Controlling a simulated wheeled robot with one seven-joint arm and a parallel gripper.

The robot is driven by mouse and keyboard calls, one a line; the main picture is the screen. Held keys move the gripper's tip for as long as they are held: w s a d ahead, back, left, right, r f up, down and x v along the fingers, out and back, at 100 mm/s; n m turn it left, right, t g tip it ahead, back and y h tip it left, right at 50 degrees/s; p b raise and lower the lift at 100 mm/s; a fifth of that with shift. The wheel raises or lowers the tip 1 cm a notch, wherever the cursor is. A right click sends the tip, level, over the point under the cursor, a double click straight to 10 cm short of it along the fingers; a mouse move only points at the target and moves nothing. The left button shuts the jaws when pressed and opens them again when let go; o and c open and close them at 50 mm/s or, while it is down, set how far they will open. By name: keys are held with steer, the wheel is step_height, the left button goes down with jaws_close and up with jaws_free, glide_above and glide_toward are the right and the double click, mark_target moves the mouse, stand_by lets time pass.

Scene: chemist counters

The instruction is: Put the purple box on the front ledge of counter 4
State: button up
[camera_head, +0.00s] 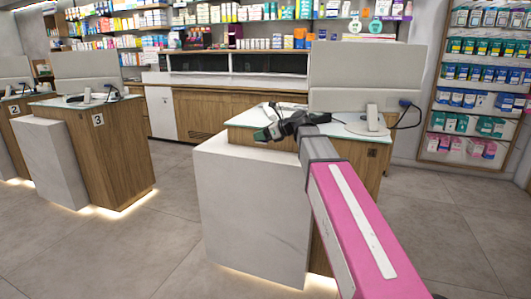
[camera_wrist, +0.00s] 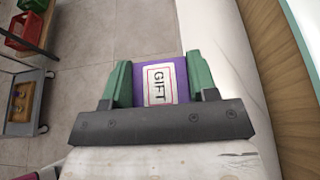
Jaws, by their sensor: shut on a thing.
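The purple box (camera_wrist: 181,72) has a white label reading GIFT. In the wrist view it sits between the green fingers of my gripper (camera_wrist: 160,82), which is shut on it. In the head view my gripper (camera_head: 266,134) is over the near counter, above its white front ledge (camera_head: 245,158); the box cannot be made out there. The ledge top looks bare. In the wrist view a pale surface (camera_wrist: 225,45), likely the ledge, lies right of the box, with floor left.
Counter 2 (camera_head: 30,110) and counter 3 (camera_head: 110,150) stand at left. A grey cart (camera_wrist: 25,100) shows in the wrist view. Floor between counters is clear.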

glide_above(277, 157)
steer(key=f, duration=0.5)
steer(key=shift+w+a+f, duration=0.2)
steer(key=shift+a+f, duration=0.05)
steer(key=shift+f, duration=2.2)
steer(key=shift+f, duration=0.15)
steer(key=o, duration=1)
steer(key=shift+s+d+r, duration=0.1)
steer(key=shift+d+r, duration=0.15)
steer(key=shift+r, duration=0.05)
steer(key=v, duration=1.1)
steer(key=shift+d, duration=0.25)
